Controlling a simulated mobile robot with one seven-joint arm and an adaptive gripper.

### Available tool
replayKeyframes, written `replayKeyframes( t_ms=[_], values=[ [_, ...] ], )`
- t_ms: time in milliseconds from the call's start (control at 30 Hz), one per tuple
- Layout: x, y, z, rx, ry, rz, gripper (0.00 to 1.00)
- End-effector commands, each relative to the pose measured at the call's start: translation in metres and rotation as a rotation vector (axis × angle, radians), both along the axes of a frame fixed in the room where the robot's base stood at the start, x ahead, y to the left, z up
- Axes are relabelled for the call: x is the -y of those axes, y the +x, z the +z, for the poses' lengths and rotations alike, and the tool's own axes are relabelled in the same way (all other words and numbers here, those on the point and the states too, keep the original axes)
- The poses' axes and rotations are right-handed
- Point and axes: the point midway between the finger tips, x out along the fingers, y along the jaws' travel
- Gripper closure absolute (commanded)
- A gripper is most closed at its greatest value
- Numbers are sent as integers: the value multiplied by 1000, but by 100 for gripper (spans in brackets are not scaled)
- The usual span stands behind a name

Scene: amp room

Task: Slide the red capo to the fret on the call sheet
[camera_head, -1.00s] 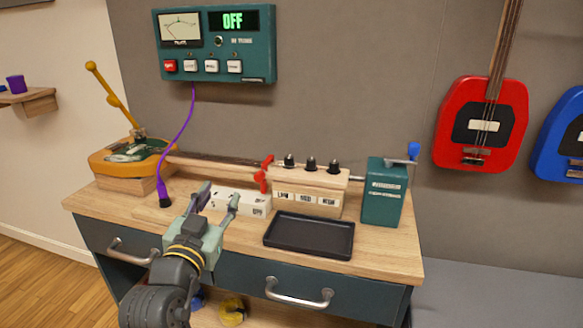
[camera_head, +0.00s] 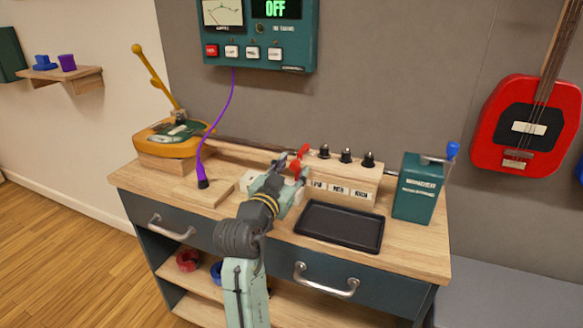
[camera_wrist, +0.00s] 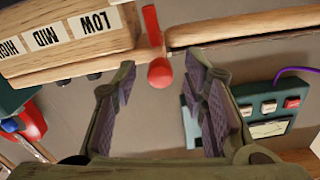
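The red capo (camera_head: 302,153) sits at the right end of the guitar neck (camera_head: 245,147), against the wooden box with LOW, MID and HIGH labels. In the wrist view, the capo (camera_wrist: 160,73) shows as a red bar and rounded knob between my two fingertips. My gripper (camera_wrist: 158,82) is open around the knob, with gaps on both sides and no visible grip. In the head view, my gripper (camera_head: 287,176) reaches over the bench, just in front of the neck. I cannot make out a call sheet.
The labelled box (camera_head: 340,180) has black knobs on top. A black tray (camera_head: 340,226) lies in front of it, and a teal winder box (camera_head: 418,187) stands to the right. A purple cable plug (camera_head: 202,183) stands at left. The panel (camera_head: 262,35) reads OFF.

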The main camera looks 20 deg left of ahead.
Motion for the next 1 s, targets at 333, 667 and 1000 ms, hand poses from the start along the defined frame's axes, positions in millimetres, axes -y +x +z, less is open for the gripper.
replayKeyframes(
  t_ms=[333,667,1000],
  values=[
    [0,0,0,0,0,0,68],
    [0,0,0,0,0,0,90],
    [0,0,0,0,0,1,100]
  ],
)
